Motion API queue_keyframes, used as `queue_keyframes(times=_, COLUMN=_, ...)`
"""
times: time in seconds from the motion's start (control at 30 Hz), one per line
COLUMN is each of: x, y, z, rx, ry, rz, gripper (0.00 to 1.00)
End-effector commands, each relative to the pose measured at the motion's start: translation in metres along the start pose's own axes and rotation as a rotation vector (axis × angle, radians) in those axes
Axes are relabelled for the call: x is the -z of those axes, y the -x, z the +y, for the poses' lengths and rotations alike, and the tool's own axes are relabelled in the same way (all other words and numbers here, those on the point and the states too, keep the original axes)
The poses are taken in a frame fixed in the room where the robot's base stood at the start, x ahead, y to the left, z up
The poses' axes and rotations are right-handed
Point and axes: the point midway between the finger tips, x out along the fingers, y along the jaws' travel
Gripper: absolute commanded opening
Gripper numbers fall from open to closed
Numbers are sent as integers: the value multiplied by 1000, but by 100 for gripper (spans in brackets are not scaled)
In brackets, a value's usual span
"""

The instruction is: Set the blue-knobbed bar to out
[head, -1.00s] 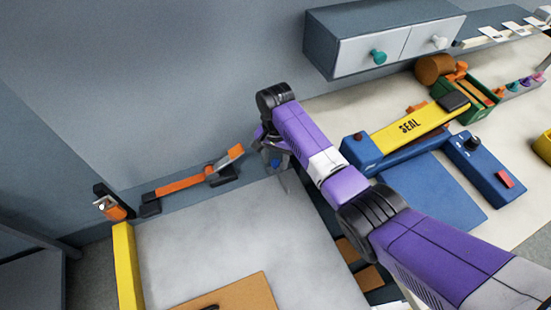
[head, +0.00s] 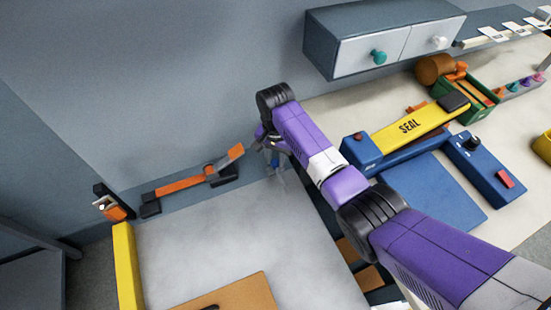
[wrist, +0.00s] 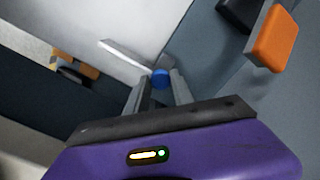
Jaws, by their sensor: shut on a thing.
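The blue knob (wrist: 160,78) shows between my gripper's fingertips (wrist: 158,86) in the wrist view. A pale grey bar (wrist: 125,54) runs from beside the knob toward the upper left; their join is too small to make out. In the head view my gripper (head: 275,160) is at the back edge of the grey table, by the wall, and a bit of the blue knob (head: 274,158) shows at it. My gripper is shut on the knob, and its fingers hide part of it.
An orange lever (head: 180,185) on dark mounts lies along the wall, left of my gripper. A yellow post (head: 127,265) stands at the table's left edge. A blue sealer with a yellow arm (head: 410,128) sits at right. A drawer cabinet (head: 385,35) hangs above. The grey tabletop (head: 220,235) is largely clear.

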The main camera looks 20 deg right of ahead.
Motion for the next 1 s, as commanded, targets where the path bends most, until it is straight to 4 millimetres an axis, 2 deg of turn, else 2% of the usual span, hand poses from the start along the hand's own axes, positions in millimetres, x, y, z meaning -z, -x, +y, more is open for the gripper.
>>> queue_keyframes(times=0.8, x=1, y=1, z=0, rx=1, ry=-4, rz=0, gripper=0)
queue_keyframes(times=1.0, x=16, y=2, z=16, rx=1, ry=-8, rz=-1, gripper=0)
